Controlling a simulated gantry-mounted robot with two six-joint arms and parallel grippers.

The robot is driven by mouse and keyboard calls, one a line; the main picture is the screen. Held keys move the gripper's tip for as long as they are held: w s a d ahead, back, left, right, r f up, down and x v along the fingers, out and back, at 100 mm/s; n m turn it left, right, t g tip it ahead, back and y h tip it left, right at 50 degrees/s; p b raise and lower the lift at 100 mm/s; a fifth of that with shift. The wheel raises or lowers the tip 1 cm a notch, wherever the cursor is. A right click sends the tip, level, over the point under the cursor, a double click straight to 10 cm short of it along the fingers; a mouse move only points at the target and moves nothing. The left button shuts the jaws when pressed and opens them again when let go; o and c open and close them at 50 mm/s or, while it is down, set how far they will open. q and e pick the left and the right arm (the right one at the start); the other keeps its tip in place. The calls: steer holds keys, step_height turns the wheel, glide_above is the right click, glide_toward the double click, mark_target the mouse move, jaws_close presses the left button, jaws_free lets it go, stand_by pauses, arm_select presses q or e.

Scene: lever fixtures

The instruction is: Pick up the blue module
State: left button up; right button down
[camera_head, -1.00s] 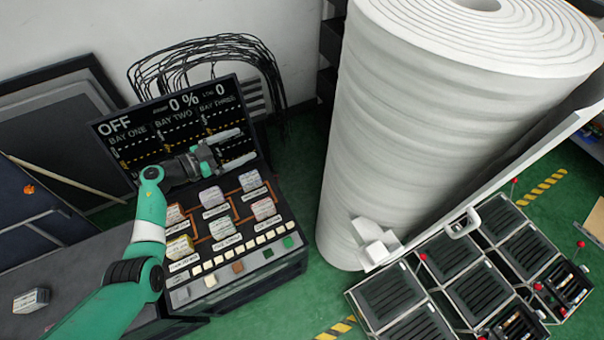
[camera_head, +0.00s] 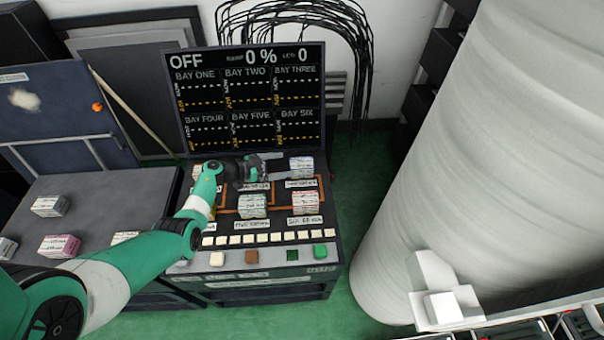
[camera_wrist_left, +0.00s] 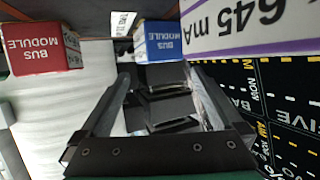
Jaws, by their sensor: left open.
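The blue module (camera_head: 302,165) is a small pale block with blue marking, in the back right slot of the sloped console. In the left wrist view, which is upside down, it is a box with a blue face reading BUS MODULE (camera_wrist_left: 158,42). My left gripper (camera_head: 285,165) is open and empty, its fingers pointing right toward this module. In the wrist view the blue module lies beyond the two spread fingers (camera_wrist_left: 160,80). Contact cannot be told. My right gripper is not in view.
A red module (camera_wrist_left: 40,47) sits nearer the console front (camera_head: 306,202). A purple-edged module (camera_wrist_left: 255,25) is close to the left gripper. The display (camera_head: 250,95) stands just behind. A large white roll (camera_head: 480,150) is right of the console. Loose modules lie on the left bench (camera_head: 50,206).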

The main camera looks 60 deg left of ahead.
mark_target(295, 164)
arm_select(q)
steer(key=shift+w+f, duration=0.1)
steer(key=shift+w, duration=0.2)
steer(key=b+x, duration=0.4)
steer(key=b, duration=0.1)
steer(key=shift+w+d+f, duration=0.1)
steer(key=shift+w+f, duration=0.1)
steer(key=shift+f, duration=0.15)
steer(key=shift+w, duration=0.3)
steer(key=shift+r, duration=0.2)
steer(key=shift+c, duration=0.3)
steer(key=c, duration=1.5)
